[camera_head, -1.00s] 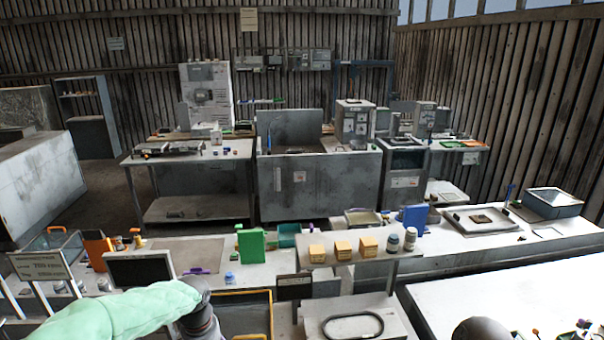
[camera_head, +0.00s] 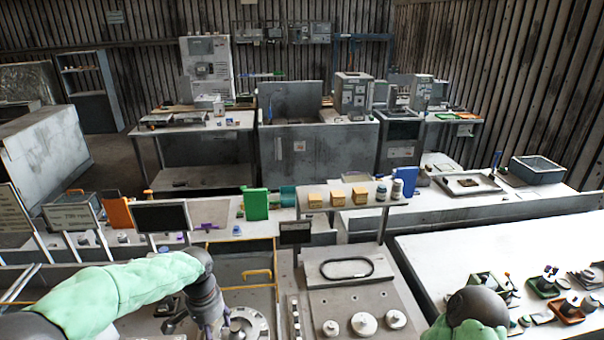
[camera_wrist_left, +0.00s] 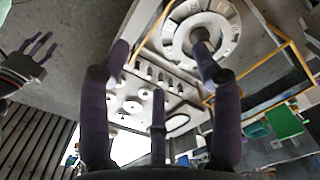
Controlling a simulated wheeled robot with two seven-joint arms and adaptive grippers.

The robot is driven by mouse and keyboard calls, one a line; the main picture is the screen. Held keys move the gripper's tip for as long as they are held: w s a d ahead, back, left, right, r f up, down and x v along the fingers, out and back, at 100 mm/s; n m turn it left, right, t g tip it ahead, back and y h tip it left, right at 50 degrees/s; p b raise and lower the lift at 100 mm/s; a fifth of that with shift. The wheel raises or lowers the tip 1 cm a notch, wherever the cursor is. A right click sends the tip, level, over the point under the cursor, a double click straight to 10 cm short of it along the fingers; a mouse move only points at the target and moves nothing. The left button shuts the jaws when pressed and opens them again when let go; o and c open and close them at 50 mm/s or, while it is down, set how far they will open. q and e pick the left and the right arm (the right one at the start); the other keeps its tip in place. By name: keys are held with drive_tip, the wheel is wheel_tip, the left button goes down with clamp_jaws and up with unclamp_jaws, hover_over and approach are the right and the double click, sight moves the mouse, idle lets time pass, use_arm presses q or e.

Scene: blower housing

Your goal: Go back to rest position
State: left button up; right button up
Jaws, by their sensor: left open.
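My left gripper (camera_head: 203,328) hangs at the bottom of the head view, fingers pointing down, partly cut off by the frame edge. In the left wrist view its purple fingers (camera_wrist_left: 160,95) are spread and hold nothing. A round grey flanged part (camera_head: 246,324) lies just right of the gripper; it also shows beyond the fingers in the left wrist view (camera_wrist_left: 196,36), partly hidden by one fingertip. In the left wrist view my right gripper (camera_wrist_left: 36,46) is at the far left, with its fingers apart and empty. In the head view only part of my right arm shows, bottom right.
A grey fixture plate (camera_head: 358,285) with round discs and a black oval ring (camera_head: 347,268) stands right of the left gripper. A yellow-edged bin (camera_head: 245,262) and a dark screen (camera_head: 161,218) are behind my left arm. Small parts lie on the right table (camera_head: 440,250).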

use_arm(q)
drive_tip(key=s+d+f+n+h+b, duration=0.1)
drive_tip(key=s+d+f+b, duration=0.15)
drive_tip(key=f, duration=0.75)
drive_tip(key=s+d+f+h+b, duration=0.1)
drive_tip(key=d+f+b, duration=0.25)
drive_tip(key=f, duration=0.55)
drive_tip(key=s+d+f+n+h+b, duration=0.1)
drive_tip(key=s+d+f+b, duration=0.2)
drive_tip(key=f, duration=0.7)
drive_tip(key=s+d+f+n+b, duration=0.2)
drive_tip(key=s+f+b, duration=0.3)
drive_tip(key=f, duration=0.5)
drive_tip(key=s+d+f+n+b, duration=0.1)
drive_tip(key=s+f+b, duration=0.4)
drive_tip(key=f, duration=0.5)
drive_tip(key=s+n, duration=0.1)
drive_tip(key=s, duration=0.1)
drive_tip(key=shift+s+d+f+h+b, duration=0.15)
drive_tip(key=shift+s+d+h+b, duration=0.2)
drive_tip(key=shift+s+h, duration=0.05)
